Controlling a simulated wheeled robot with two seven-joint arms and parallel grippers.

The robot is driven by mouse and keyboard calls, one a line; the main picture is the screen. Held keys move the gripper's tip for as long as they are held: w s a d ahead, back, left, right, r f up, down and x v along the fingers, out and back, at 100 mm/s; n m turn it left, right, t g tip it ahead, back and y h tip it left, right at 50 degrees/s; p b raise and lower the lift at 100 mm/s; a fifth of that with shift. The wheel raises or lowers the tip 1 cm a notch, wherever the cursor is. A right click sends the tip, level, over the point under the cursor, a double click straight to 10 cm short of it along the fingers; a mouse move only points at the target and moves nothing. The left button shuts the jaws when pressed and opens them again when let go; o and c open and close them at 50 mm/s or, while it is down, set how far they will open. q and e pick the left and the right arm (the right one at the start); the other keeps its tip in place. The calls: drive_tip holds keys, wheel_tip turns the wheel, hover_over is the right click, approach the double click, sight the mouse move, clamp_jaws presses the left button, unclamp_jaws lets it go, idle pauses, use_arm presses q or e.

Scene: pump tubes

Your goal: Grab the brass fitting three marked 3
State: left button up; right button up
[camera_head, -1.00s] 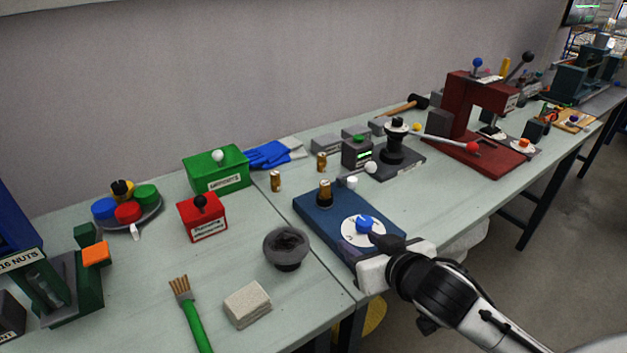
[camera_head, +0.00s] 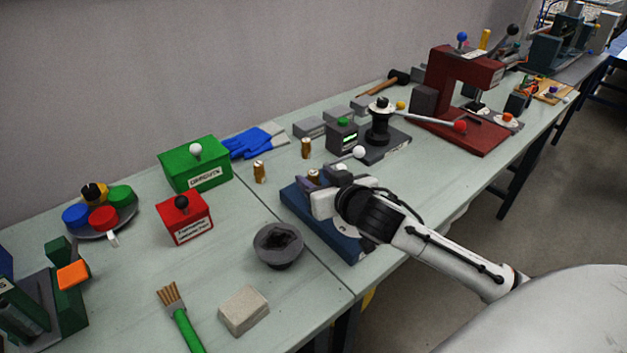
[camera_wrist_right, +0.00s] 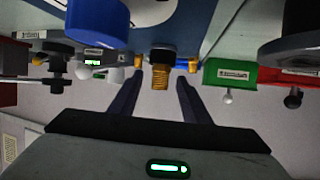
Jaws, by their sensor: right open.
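Three brass fittings show in the head view, and I cannot read a number on any. One brass fitting (camera_head: 259,171) and another brass fitting (camera_head: 306,148) stand upright on the table behind the blue base (camera_head: 292,204). The third brass fitting (camera_head: 313,176) is on the blue base, partly hidden by my right gripper (camera_head: 322,177). In the right wrist view, which looks upside down, this fitting (camera_wrist_right: 160,74) appears between the two open fingers, which seem apart from it. The other two show smaller behind it. My left gripper is out of view.
A blue knob (camera_wrist_right: 97,20) on the base is close in the wrist view. A grey bowl (camera_head: 279,246), red box (camera_head: 183,218) and green box (camera_head: 195,164) stand left. A black-and-grey lever device (camera_head: 379,127) stands right. The table between bowl and base is clear.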

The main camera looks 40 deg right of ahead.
drive_tip(key=shift+x, duration=1.05)
clamp_jaws()
